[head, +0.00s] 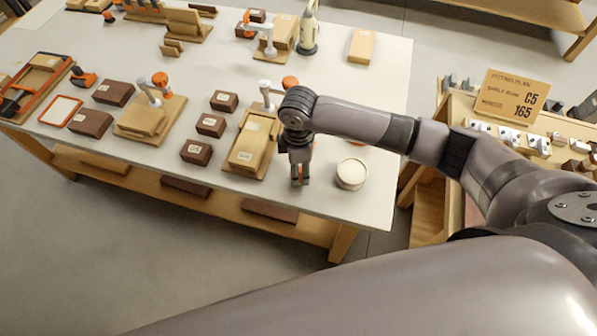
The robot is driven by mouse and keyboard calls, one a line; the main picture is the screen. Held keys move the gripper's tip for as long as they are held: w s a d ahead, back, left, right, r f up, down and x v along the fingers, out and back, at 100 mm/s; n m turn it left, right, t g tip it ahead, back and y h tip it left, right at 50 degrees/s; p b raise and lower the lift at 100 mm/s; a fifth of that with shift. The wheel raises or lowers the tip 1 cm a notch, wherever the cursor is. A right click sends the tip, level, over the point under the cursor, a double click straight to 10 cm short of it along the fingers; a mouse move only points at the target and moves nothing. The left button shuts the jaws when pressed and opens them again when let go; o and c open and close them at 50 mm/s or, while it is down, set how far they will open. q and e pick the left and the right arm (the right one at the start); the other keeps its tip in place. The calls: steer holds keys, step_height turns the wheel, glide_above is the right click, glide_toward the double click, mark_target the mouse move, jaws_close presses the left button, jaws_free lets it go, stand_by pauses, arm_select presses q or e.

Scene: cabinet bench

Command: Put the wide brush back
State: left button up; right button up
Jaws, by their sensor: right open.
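I cannot make out a wide brush for certain in the head view. My right gripper (299,181) points down over the front part of the white bench (225,45), between a wooden block assembly and a round tin. Its fingers look close together and small at this distance, and I see nothing held between them. The round tin (351,174) with a pale top stands just right of the gripper, apart from it. The wooden block assembly (247,150) with a white and orange clamp is just left of it. My left gripper is not in view.
Several dark brown blocks (196,152) lie left of the assembly. Another clamped wooden assembly (143,122) and an orange-rimmed white panel (61,111) are further left. A wooden rack (428,190) with a sign (509,97) stands at right. The bench's front right corner is clear.

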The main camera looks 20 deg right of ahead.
step_height(320, 180, up, 8)
steer(key=shift+r, duration=0.1)
stand_by(0.7)
